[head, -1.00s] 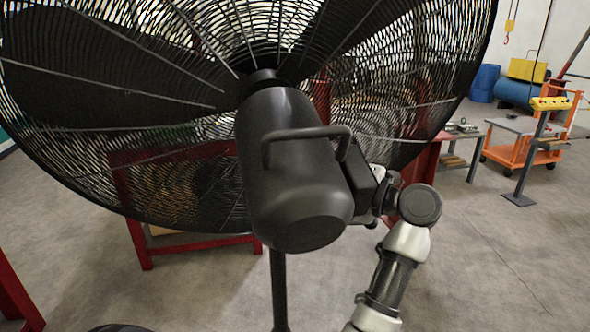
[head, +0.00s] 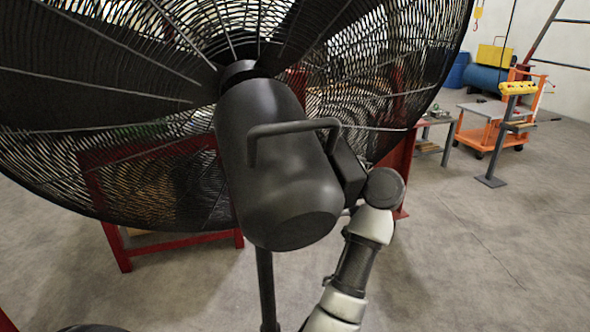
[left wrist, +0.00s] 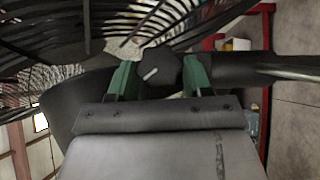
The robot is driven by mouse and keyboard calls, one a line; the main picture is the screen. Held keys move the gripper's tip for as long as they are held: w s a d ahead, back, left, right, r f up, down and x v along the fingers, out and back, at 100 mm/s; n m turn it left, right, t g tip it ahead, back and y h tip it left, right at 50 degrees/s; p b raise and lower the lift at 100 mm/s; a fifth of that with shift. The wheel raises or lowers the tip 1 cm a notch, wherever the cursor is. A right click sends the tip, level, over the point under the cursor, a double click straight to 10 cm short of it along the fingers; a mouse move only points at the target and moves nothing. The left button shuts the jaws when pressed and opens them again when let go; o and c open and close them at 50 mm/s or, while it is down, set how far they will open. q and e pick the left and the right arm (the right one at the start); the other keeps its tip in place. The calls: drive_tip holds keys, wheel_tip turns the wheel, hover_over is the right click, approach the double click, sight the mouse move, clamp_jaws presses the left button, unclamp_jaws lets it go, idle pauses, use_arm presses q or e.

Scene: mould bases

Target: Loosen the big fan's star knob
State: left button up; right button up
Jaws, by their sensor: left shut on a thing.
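The big fan's dark motor housing (head: 278,165), with a bar handle on its back, fills the middle of the head view in front of the round grille. One arm of mine (head: 350,265) rises from the bottom edge to the housing's right side; its hand is hidden behind the housing. In the left wrist view, my left gripper (left wrist: 160,76) has its green fingers on both sides of a dark, faceted knob (left wrist: 162,62) with a light bar showing on it. It is shut on this knob, beside the fan's dark post (left wrist: 225,66). My right gripper is not in view.
The fan's pole (head: 266,290) stands below the housing. A red-framed table (head: 122,245) is behind the grille. An orange cart (head: 490,135) and a yellow-topped post (head: 505,130) stand at the back right.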

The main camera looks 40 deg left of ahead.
use_arm(q)
drive_tip(key=n+g+y+b, duration=0.1)
drive_tip(key=n+b, duration=0.1)
drive_tip(key=b, duration=0.2)
drive_tip(key=f+n+g+y+b, duration=0.1)
drive_tip(key=n+g+b, duration=0.1)
drive_tip(key=n+b, duration=0.1)
drive_tip(key=n+g+y+b, duration=0.1)
drive_tip(key=n+b, duration=0.1)
drive_tip(key=b, duration=0.3)
drive_tip(key=shift+a+f+n+g+y, duration=0.2)
drive_tip(key=shift+f+n+g+y, duration=0.1)
drive_tip(key=shift+w+r+n+g+b, duration=0.1)
drive_tip(key=shift+r+n+g+b, duration=0.1)
drive_tip(key=shift+n+g+b, duration=1.15)
drive_tip(key=o, duration=0.9)
drive_tip(key=shift+a, duration=0.1)
drive_tip(key=shift+o, duration=0.2)
